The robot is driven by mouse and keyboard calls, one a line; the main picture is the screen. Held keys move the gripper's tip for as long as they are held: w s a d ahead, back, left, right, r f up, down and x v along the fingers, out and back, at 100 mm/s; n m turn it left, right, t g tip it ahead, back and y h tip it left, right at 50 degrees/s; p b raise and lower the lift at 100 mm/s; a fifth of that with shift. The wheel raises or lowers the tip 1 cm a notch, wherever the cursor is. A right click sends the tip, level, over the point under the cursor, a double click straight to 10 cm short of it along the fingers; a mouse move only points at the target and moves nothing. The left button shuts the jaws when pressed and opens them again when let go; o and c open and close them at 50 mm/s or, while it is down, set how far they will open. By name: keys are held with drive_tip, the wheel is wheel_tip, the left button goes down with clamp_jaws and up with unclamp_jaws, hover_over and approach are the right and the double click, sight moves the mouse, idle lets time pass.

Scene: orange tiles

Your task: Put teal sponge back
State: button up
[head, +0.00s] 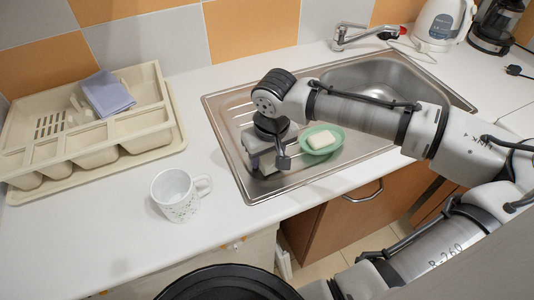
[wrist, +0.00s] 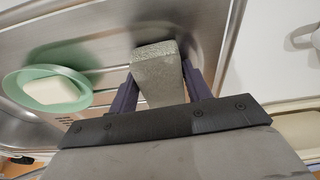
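A grey-green block with a rough, sponge-like surface, which I take for the teal sponge (wrist: 158,78), sits between my gripper's fingers in the wrist view. It looks more grey than teal. My gripper (head: 268,163) points down over the left, ribbed drainboard part of the steel sink (head: 228,112). In the wrist view my gripper (wrist: 160,88) has a dark finger against each side of the sponge, with no clear gap. In the head view the gripper mostly hides the sponge. Whether it touches the drainboard is unclear.
A green dish (head: 309,153) with white soap (head: 320,139) lies just right of my gripper. A white mug (head: 175,197) stands on the counter at left. A cream dish rack (head: 150,127) holds a folded lavender cloth (head: 106,93). The faucet (head: 362,36), kettle (head: 440,24) and coffee maker (head: 497,25) are behind.

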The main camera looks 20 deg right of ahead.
sight(272, 160)
drive_tip(key=shift+o, duration=0.9)
drive_tip(key=shift+s+f, duration=0.2)
drive_tip(key=shift+f, duration=0.1)
drive_tip(key=shift+a, duration=0.25)
drive_tip(key=shift+r, duration=0.1)
drive_tip(key=shift+r, duration=0.1)
wheel_tip(272, 160, up, 14)
drive_tip(key=s+b, duration=0.1)
drive_tip(key=shift+s+d+b, duration=0.35)
drive_tip(key=shift+d, duration=0.05)
